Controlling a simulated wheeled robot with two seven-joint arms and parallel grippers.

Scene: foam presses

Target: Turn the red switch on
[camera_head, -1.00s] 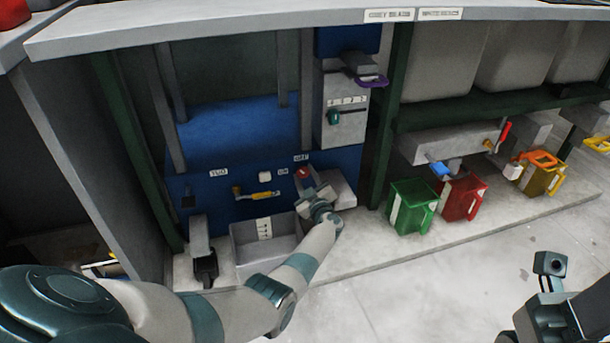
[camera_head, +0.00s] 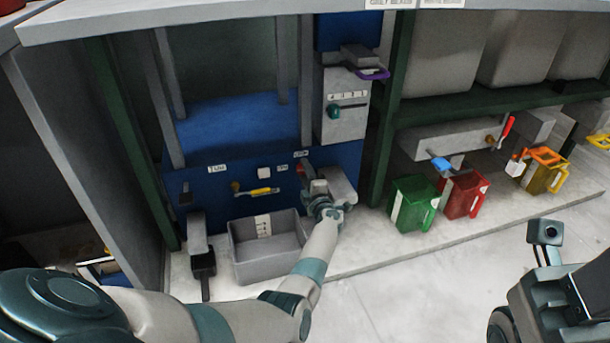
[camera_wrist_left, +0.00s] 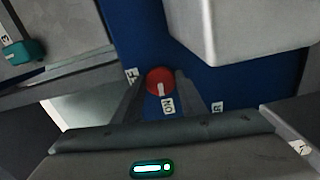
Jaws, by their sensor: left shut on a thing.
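The red switch (camera_wrist_left: 159,78) is a round red knob with a white pointer mark on the blue panel (camera_head: 215,190). In the left wrist view its pointer faces the ON label (camera_wrist_left: 168,105); the OFF label (camera_wrist_left: 131,75) is to its upper left. My left gripper (camera_wrist_left: 160,92) is shut on the red switch, with one finger on each side.
A grey box (camera_head: 338,184) juts from the panel just right of the switch. A yellow handle (camera_head: 262,191) and a grey bin (camera_head: 270,262) are to the left. Green (camera_head: 414,203) and red (camera_head: 463,195) containers stand on the right. The floor in front is clear.

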